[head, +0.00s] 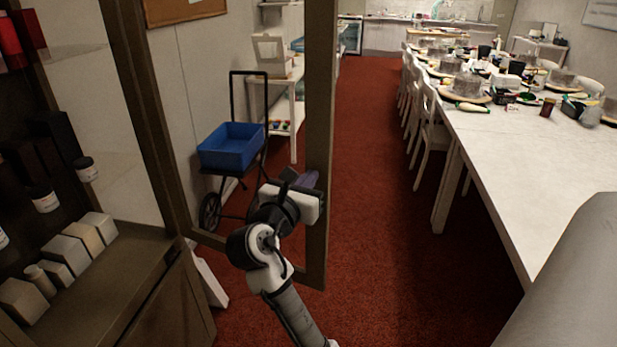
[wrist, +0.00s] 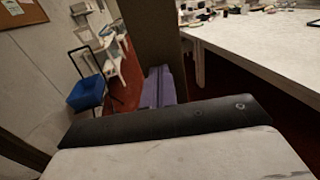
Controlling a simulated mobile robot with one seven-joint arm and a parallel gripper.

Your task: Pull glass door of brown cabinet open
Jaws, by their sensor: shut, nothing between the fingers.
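The brown cabinet (head: 115,270) stands at the left of the head view. Its glass door stands open, swung out into the aisle. The door's brown outer stile (head: 319,110) runs upright, and its see-through pane spans the space toward the cabinet. The stile also shows in the wrist view (wrist: 152,35). The fingers also show in the wrist view (wrist: 158,80), close to the stile. I cannot tell whether they touch it. The door handle is not visible.
Small boxes (head: 65,250) and jars (head: 44,200) sit on the cabinet shelves. A blue cart (head: 232,146) stands beyond the door by the wall. A long white table (head: 545,150) with cake turntables and chairs lines the right. The red-carpeted aisle (head: 375,140) between is clear.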

